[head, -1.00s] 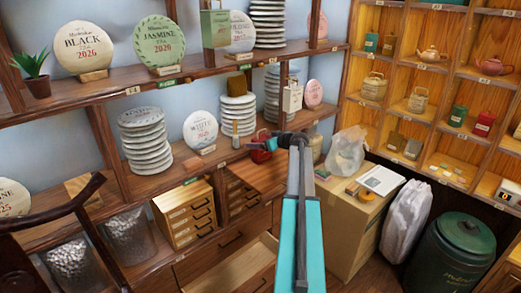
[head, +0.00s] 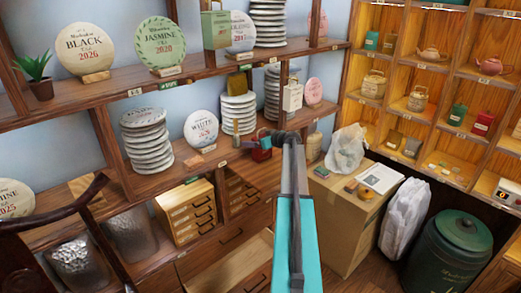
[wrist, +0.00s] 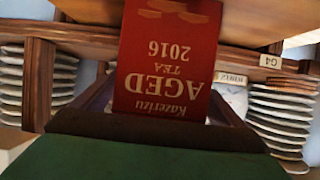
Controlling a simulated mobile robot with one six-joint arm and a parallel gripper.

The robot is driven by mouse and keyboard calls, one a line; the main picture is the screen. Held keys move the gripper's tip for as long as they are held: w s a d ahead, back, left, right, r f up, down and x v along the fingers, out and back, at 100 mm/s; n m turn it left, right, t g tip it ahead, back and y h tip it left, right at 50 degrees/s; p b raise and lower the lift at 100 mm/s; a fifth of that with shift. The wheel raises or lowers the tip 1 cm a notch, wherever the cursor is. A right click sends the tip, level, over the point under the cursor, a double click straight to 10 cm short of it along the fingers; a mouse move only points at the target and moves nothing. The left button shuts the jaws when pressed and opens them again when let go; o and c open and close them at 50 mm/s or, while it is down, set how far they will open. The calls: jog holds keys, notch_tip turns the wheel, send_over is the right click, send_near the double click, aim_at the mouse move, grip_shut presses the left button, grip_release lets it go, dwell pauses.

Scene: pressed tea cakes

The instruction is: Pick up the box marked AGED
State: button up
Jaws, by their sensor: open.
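The red box marked AGED (wrist: 165,60) fills the upper middle of the wrist view, its lettering upside down there. Its far end runs out of the frame at the top. In the head view the small red box (head: 262,155) shows at the middle shelf, partly covered by my gripper. My gripper (head: 258,143) is at the end of the teal arm, right at the box. In the wrist view its dark jaws reach up on both sides of the box's near end and are open. I cannot tell whether they touch it.
Stacks of pale tea cakes (head: 147,141) and a round white cake (head: 201,128) stand left of the gripper. A white tag box (head: 292,97) stands close by on the right. A cardboard carton (head: 345,215) stands below right. Wooden drawers (head: 185,212) lie below left.

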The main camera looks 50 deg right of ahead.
jog(key=c, duration=1.2)
jog(key=shift+r, duration=0.15)
jog(key=s+a+r+b, duration=0.2)
jog(key=s+a+b, duration=0.1)
jog(key=s, duration=0.4)
jog(key=s+a+r+b, duration=0.2)
jog(key=s+a+b, duration=0.1)
jog(key=s+b, duration=0.2)
jog(key=shift+v, duration=1.4)
jog(key=shift+a+f, duration=0.1)
jog(key=shift+f, duration=0.1)
